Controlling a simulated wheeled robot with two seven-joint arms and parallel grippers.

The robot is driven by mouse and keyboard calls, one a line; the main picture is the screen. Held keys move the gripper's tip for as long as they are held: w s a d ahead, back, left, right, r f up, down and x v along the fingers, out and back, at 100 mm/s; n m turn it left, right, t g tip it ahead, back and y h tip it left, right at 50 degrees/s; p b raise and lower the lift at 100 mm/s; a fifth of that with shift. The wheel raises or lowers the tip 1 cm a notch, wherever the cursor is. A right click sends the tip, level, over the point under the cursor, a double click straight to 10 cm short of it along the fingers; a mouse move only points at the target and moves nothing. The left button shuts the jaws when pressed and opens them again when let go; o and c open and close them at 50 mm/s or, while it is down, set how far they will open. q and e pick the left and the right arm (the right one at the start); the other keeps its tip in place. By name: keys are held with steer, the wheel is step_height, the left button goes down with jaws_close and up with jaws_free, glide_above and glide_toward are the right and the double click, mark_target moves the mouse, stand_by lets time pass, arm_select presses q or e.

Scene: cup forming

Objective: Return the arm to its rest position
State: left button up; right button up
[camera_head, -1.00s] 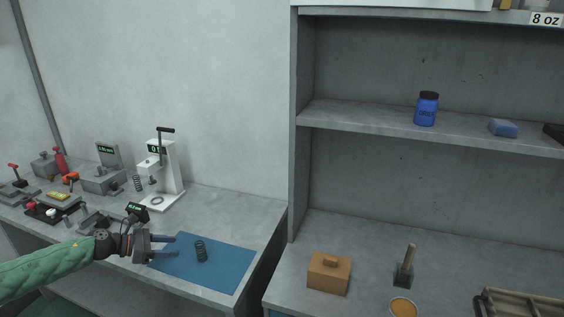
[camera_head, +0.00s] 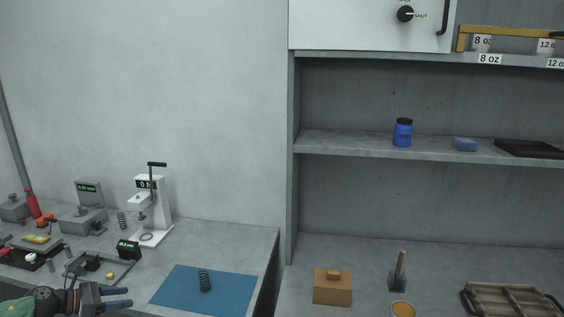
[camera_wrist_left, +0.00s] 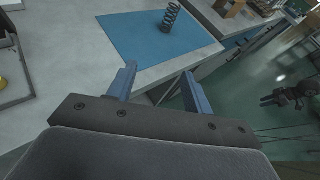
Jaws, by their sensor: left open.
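My left gripper (camera_head: 118,298) is at the bottom left of the head view, over the front edge of the left bench. Its two blue fingers are apart and nothing is between them, as the left wrist view (camera_wrist_left: 160,84) also shows. A dark coil spring (camera_head: 205,281) stands upright on the blue mat (camera_head: 180,287), to the right of the gripper and apart from it. In the left wrist view the spring (camera_wrist_left: 170,16) stands on the mat (camera_wrist_left: 130,38) beyond the fingers. My right gripper is not in the head view.
A white press with a lever (camera_head: 148,205) and gauges with green displays (camera_head: 88,190) stand at the back of the left bench. A gap separates the benches.

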arm_select(q)
steer(key=w+a+r+n+t+y, duration=0.25)
steer(key=a+n+y, duration=0.3)
steer(key=n, duration=0.55)
steer(key=w+a+r+n+t+y, duration=0.25)
steer(key=a+n+t+y, duration=0.35)
steer(key=n, duration=0.5)
steer(key=s+d+f+n+g+y, duration=0.3)
steer(key=s+d+f+n+g, duration=0.4)
steer(key=f, duration=0.4)
steer(key=s+d+f+n+g+y, duration=0.2)
steer(key=s+d+f+n+g, duration=0.25)
steer(key=s+f+n, duration=0.55)
steer(key=s+d+f+n+g+h, duration=0.1)
steer(key=s+d+f+h, duration=0.1)
steer(key=s+d+f, duration=0.2)
steer(key=s+d+f+n+g+h, duration=0.1)
steer(key=s+d, duration=0.9)
steer(key=d, duration=1)
steer(key=s+d+f+n+g+h, duration=0.1)
steer(key=s+d+f+g+h, duration=0.1)
steer(key=s+d+f+h, duration=0.2)
steer(key=s+d+f, duration=0.3)
steer(key=d+f, duration=0.1)
steer(key=d, duration=0.4)
steer(key=shift+s+d+n+g, duration=0.2)
steer(key=shift+s+n+g, duration=0.1)
steer(key=shift+g, duration=0.1)
